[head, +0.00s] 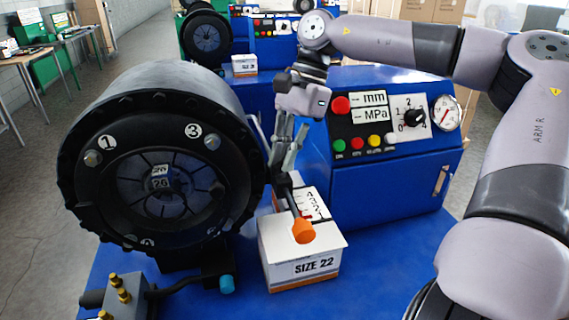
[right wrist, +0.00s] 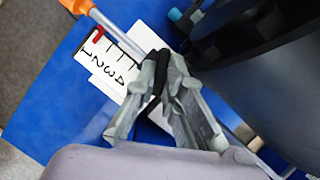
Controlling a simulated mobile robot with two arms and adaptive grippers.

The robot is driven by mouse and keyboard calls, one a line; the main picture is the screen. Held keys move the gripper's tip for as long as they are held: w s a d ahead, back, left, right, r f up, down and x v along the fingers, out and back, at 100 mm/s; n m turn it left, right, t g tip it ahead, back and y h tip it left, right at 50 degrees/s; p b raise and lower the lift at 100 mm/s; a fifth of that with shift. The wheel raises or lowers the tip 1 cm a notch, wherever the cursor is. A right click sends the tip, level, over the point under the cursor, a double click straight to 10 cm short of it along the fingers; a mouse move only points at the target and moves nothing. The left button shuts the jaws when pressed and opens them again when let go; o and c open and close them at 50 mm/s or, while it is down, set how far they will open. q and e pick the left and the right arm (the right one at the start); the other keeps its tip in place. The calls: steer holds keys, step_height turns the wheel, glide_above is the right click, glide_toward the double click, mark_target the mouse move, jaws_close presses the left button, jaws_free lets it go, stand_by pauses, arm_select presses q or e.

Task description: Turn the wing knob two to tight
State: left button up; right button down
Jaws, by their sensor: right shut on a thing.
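The round black crimper head (head: 150,100) stands at left in the head view, with labels 1 and 3 on its face. Bolt-like knobs sit beside the 1 (head: 92,158) and the 3 (head: 212,142). I cannot make out a label 2 or a clear wing shape. My right gripper (head: 283,180) is just right of the crimper's rim. It is shut on the black part of a rod with an orange end (head: 303,230). In the right wrist view the fingertips (right wrist: 157,85) close around this part. My left gripper is not in view.
A SIZE 22 box (head: 303,260) stands on the blue table under the orange end. A numbered scale card (head: 316,203) with a red mark is behind it. The blue control panel (head: 385,185), with buttons, dial and gauge, stands at right. A brass-fitted block (head: 125,295) is front left.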

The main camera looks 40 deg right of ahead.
steer(key=m+b, duration=0.1)
steer(key=m, duration=0.1)
steer(key=m+t+b, duration=0.1)
steer(key=m, duration=0.1)
steer(key=shift+s+t, duration=0.15)
steer(key=shift+t, duration=0.15)
steer(key=shift+m+t+h+b, duration=0.3)
steer(key=shift+m+b, duration=0.35)
steer(key=shift+m, duration=0.25)
steer(key=shift+r, duration=0.1)
steer(key=c, duration=2)
jaws_free()
steer(key=shift+o, duration=0.2)
steer(key=shift+r, duration=0.15)
steer(key=v, duration=1.1)
steer(key=shift+s+r, duration=0.15)
steer(key=shift+r, duration=0.15)
steer(key=shift+d, duration=0.1)
